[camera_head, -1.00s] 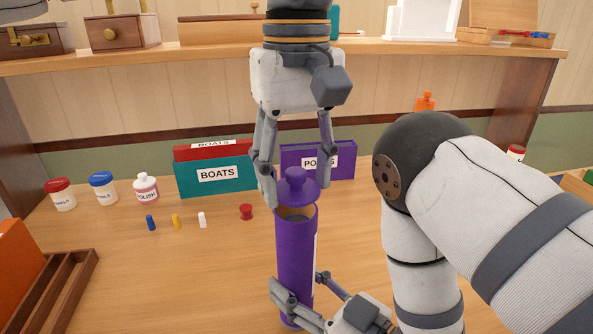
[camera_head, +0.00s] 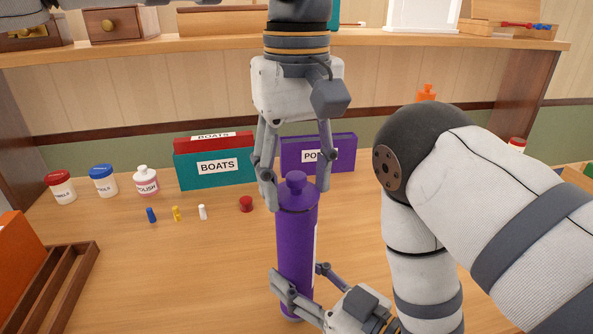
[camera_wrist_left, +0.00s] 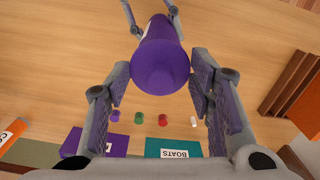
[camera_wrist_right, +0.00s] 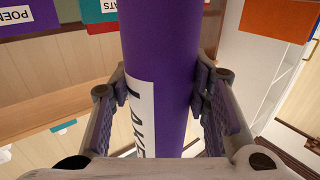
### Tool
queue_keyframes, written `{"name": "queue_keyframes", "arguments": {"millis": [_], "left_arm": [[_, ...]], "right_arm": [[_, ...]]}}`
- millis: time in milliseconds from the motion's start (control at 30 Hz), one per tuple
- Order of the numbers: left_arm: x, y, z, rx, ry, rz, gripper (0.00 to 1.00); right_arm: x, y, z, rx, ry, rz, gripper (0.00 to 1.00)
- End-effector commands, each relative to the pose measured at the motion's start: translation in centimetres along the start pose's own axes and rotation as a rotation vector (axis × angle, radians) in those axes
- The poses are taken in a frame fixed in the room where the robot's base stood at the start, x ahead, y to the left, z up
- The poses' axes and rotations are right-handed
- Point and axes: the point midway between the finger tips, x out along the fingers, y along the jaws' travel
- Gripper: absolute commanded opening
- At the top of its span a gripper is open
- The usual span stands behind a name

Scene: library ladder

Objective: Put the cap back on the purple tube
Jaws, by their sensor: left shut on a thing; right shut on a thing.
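The purple tube (camera_head: 297,245) stands upright on the desk in the head view, with a white label on its side in the right wrist view (camera_wrist_right: 141,115). The purple cap (camera_head: 296,184), with a round knob, sits on the tube's top end, and no open rim shows. My left gripper (camera_head: 296,195) points down from above and is shut on the cap, one finger on each side, as the left wrist view also shows around the cap (camera_wrist_left: 160,70). My right gripper (camera_head: 298,273) is shut on the lower part of the tube. Any small gap under the cap cannot be made out.
Behind stand a teal BOATS box (camera_head: 215,168) and a purple box (camera_head: 335,153). Small pegs, a red spool (camera_head: 246,204) and jars (camera_head: 61,187) are to the left. A wooden slotted rack (camera_head: 62,290) lies front left. A shelf (camera_head: 200,45) crosses above.

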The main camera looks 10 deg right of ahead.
Motion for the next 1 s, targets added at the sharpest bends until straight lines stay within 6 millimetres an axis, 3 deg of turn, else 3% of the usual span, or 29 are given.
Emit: {"name": "queue_keyframes", "arguments": {"millis": [367,400,500,833,1000], "left_arm": [[0.8,0.0,0.0,0.001,0.0,0.0,0.36],[0.8,0.0,0.0,0.001,0.0,0.0,0.51],[0.8,0.0,0.0,0.001,0.0,0.0,0.72],[0.6,0.0,0.0,0.0,0.001,0.0,0.72],[-1.9,0.1,0.0,-0.001,0.003,0.003,0.72]], "right_arm": [[0.0,0.0,0.0,0.0,0.001,0.0,0.0],[0.0,0.0,0.0,0.0,0.001,0.0,0.0],[0.0,0.0,-0.1,0.0,0.001,0.0,0.0],[0.0,0.0,-0.1,0.0,0.001,0.0,0.0],[0.0,0.0,-0.1,-0.001,0.001,0.0,0.0]]}}
